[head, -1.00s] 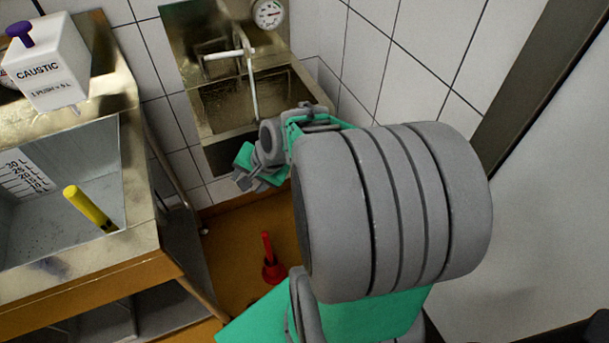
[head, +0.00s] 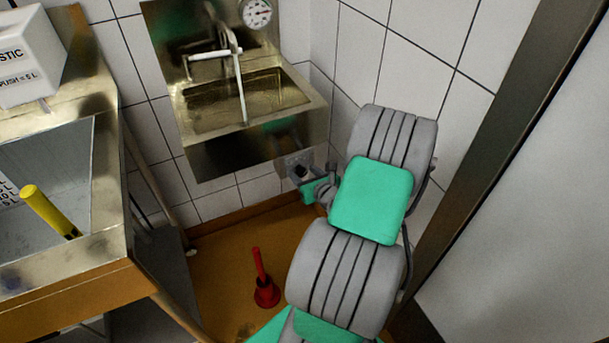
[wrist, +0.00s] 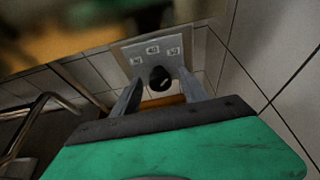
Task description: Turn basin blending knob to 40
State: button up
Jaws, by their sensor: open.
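The blending knob (wrist: 160,77) is a black round knob on a grey wall plate (wrist: 125,52). The plate carries several number labels; the middle one reads 40, the side ones are blurred. A pale mark shows on the knob, but I cannot tell which label it points to. My gripper (wrist: 158,84) is open, with one finger on either side of the knob in the wrist view; I cannot tell whether they touch it. In the head view the knob (head: 301,171) and plate (head: 291,158) sit under the basin (head: 208,128), with my gripper (head: 308,187) close in front.
A dial gauge (head: 256,13) hangs above the basin. At left stands a steel sink (head: 105,190) with a yellow-handled tool (head: 46,210) and a caustic dispenser (head: 28,60). A red plunger-like object (head: 265,290) stands on the floor. A dark door frame (head: 480,150) is on the right.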

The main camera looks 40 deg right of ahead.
jog(key=shift+w, duration=0.15)
grip_shut()
dwell(0.4)
